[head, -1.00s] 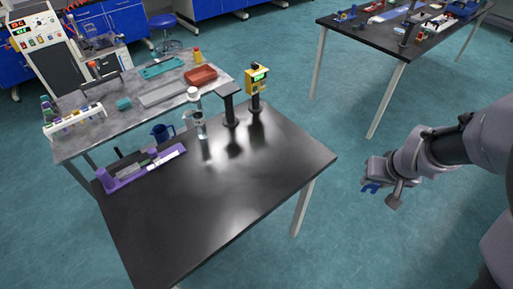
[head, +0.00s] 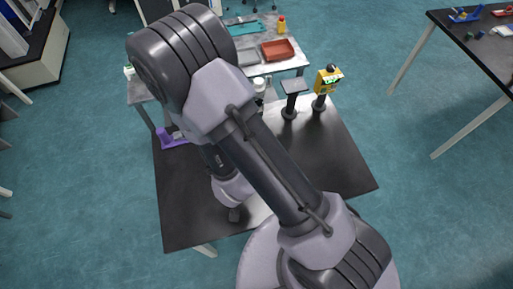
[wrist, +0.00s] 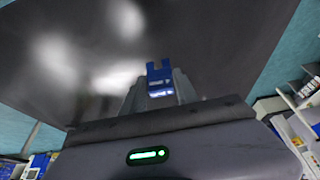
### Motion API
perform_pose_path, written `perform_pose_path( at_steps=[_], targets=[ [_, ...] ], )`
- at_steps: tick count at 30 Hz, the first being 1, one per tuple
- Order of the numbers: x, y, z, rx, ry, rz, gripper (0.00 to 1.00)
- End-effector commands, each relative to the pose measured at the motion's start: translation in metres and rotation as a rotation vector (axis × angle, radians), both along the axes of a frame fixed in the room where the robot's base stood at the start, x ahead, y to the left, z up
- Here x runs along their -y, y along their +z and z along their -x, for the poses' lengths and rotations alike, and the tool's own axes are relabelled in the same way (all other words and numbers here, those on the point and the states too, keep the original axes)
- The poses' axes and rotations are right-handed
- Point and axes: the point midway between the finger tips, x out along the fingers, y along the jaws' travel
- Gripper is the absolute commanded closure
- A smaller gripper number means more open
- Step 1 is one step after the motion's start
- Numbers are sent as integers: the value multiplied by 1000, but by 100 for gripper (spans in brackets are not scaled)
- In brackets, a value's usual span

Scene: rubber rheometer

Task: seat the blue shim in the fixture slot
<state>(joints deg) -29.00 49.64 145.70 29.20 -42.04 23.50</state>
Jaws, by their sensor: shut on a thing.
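The blue shim (wrist: 159,74) shows in the wrist view as a small notched blue piece between the fingertips. My gripper (wrist: 160,88) is shut on it, and the shim's forked end sticks out past the fingers. Behind it is the glossy dark tabletop. In the head view my gripper (head: 234,214) is small and mostly hidden under my own arm, low over the front part of the black table (head: 185,215). The shim cannot be made out there. I cannot pick out the fixture slot in either view.
A purple holder (head: 172,138) stands at the table's left, partly behind my arm. A dark stand (head: 292,100) and a yellow device (head: 326,84) are at the back edge. A red tray (head: 277,50) lies on the grey bench behind. The table's right side is clear.

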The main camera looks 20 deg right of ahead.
Motion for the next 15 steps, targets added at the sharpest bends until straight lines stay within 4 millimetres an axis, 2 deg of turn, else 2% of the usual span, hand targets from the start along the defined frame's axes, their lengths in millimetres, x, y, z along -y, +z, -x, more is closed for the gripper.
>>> perform_pose_path(
  at_steps=[2,8,11,15],
  targets=[
    [0,1,5,5,5,1,100],
    [19,-19,-28,18,-1,-2,100],
    [29,-22,-37,18,1,-4,100],
    [48,-22,-64,18,-2,-5,100]
  ],
)
